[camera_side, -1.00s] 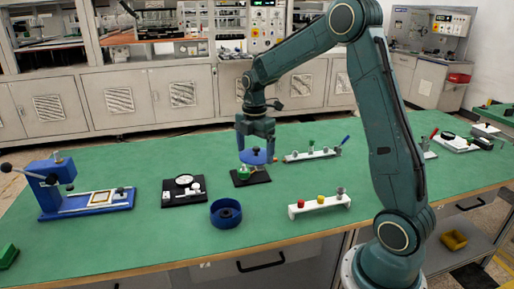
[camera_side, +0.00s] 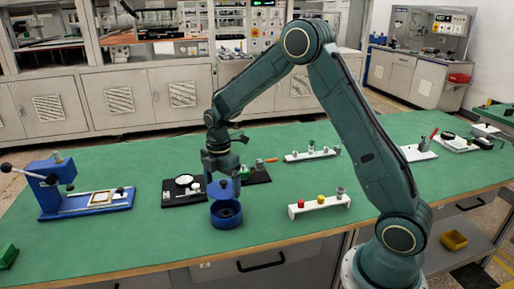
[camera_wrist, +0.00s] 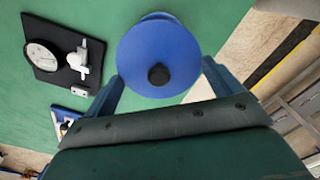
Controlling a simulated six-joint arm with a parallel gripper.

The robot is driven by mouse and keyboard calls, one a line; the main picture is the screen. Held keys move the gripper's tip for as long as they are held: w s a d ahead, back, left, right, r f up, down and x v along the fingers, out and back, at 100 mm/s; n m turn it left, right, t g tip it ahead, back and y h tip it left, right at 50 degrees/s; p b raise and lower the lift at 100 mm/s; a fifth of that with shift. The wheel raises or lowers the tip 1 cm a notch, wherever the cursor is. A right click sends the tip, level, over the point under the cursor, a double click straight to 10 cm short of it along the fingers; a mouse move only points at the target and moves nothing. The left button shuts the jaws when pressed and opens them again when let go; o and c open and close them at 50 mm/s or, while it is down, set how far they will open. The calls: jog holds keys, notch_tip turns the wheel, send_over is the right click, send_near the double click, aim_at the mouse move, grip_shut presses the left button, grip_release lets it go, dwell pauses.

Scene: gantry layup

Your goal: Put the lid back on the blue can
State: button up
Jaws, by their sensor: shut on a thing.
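The blue can (camera_side: 226,216) stands open on the green bench, with a dark inside in the side view. My gripper (camera_side: 222,178) is shut on the blue lid (camera_side: 222,189) and holds it just above the can, toward its back rim. In the wrist view the lid (camera_wrist: 160,45) is a blue disc with a black knob, between my two fingers. It hides nearly all of the can there. The side view does not show clearly whether lid and can touch.
A black plate with a dial gauge (camera_side: 183,181) lies left of the can. A black base (camera_side: 259,175) is behind right. A white rack with coloured pegs (camera_side: 319,204) stands right. A blue fixture (camera_side: 85,195) is far left. The bench in front of the can is clear.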

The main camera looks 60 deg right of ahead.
jog(key=shift+f, duration=0.15)
jog(key=shift+f, duration=3)
jog(key=shift+f, duration=0.2)
dwell(0.3)
jog(key=o, duration=0.7)
jog(key=shift+c, duration=0.2)
jog(key=shift+r, duration=0.2)
jog(key=shift+r, duration=3.35)
